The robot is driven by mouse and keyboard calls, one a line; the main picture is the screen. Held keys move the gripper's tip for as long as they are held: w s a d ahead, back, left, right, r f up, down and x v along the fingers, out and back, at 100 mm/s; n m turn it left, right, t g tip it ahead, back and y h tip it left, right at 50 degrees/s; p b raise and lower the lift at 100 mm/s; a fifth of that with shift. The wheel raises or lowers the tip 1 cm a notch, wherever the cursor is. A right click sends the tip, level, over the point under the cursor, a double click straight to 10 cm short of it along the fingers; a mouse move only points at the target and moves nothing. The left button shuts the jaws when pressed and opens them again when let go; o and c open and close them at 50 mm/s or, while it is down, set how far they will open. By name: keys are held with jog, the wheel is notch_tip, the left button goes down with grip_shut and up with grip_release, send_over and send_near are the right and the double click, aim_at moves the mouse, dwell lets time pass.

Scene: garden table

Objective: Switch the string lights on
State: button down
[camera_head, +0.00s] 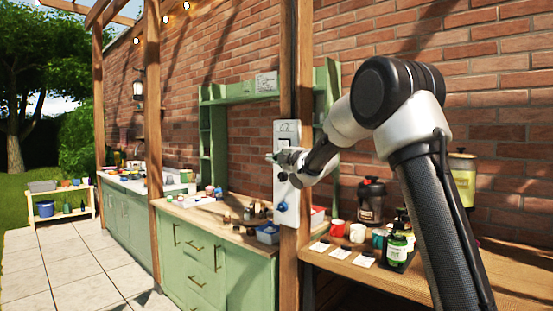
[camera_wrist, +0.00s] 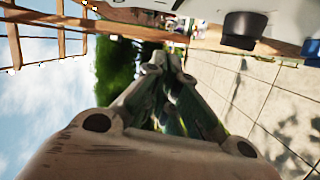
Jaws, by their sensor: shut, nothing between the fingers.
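A white control panel (camera_head: 287,222) is fixed upright to a wooden post, with a symbol at its top and a blue knob (camera_head: 281,206) low on it. My gripper (camera_head: 274,157) is shut and empty, at the upper half of the panel, and it hides part of that area. In the wrist view my gripper's closed fingers (camera_wrist: 165,62) point away. The white panel (camera_wrist: 200,8) crosses the top right there, with a dark block (camera_wrist: 240,30) sticking out. I cannot tell whether the fingers touch the panel. The string lights (camera_head: 165,20) hang at upper left, with pale, bright-looking bulbs.
A wooden counter (camera_head: 440,278) with mugs, a dispenser and a green pump bottle (camera_head: 397,248) lies right of the post. A green cabinet (camera_head: 215,262) with small items on top stands left. Paving (camera_head: 75,270) is open at far left.

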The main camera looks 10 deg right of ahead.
jog(key=v, duration=0.9)
jog(key=shift+s+d+f, duration=0.2)
jog(key=shift+s+d, duration=0.05)
jog(key=shift+s, duration=0.05)
jog(key=s+d+f+m+g+h, duration=0.35)
jog(key=d+f+m, duration=0.2)
jog(key=f, duration=0.25)
jog(key=s+d+f+m+g+h, duration=0.35)
jog(key=s+f+m, duration=0.2)
jog(key=f, duration=0.25)
jog(key=s+d+m+g, duration=0.1)
jog(key=s+m+g, duration=0.4)
jog(key=s, duration=3.3)
jog(key=m, duration=0.5)
jog(key=shift+f, duration=0.2)
